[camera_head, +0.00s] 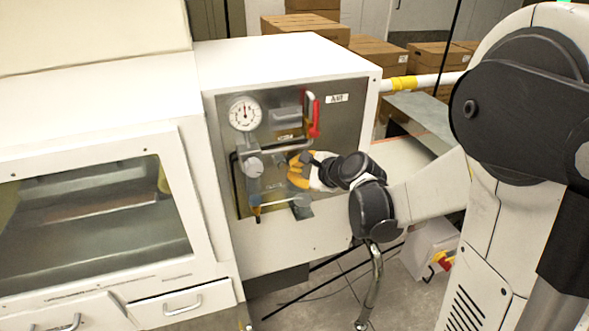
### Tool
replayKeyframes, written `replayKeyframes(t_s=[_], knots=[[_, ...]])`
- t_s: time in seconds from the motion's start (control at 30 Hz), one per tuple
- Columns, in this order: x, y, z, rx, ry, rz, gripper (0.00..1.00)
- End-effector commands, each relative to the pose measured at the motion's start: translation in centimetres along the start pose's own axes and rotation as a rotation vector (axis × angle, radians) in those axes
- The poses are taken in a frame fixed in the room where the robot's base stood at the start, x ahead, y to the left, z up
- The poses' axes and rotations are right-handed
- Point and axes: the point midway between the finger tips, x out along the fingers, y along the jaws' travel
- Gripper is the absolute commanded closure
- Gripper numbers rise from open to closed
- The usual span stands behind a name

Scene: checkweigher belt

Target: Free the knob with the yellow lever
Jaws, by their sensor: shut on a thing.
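The metal air panel (345,120) is on the front of the white cabinet. A round grey knob (253,165) shows on the panel's left side, below the gauge. My gripper (293,170), with orange-yellow fingers, is at the panel to the right of this knob and apart from it. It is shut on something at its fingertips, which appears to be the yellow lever. The fingers hide most of it, and its position is hard to make out.
A pressure gauge (244,113) sits above the knob, and a red handle (314,117) stands above my gripper. Pipes cross the panel close to the fingers. A windowed machine (92,225) is at the left. Cardboard boxes (376,58) stand behind.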

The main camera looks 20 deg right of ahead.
Motion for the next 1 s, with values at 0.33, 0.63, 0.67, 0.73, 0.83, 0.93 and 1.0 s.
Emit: replayKeyframes(t_s=[0.33,0.63,0.67,0.73,0.83,0.93,1.0], knots=[[0.0,-0.1,0.0,0.0,0.001,-0.001,0.79],[0.0,0.0,0.0,0.0,0.0,-0.001,0.66],[0.0,0.0,0.0,0.0,0.0,-0.001,0.66],[-0.3,-0.1,0.0,0.0,0.001,-0.001,0.66],[-1.4,-0.1,0.0,0.0,0.001,-0.001,0.66],[-3.2,0.0,-0.1,0.002,0.002,-0.002,0.66],[-4.8,0.0,-0.1,0.001,0.003,-0.002,0.66]])
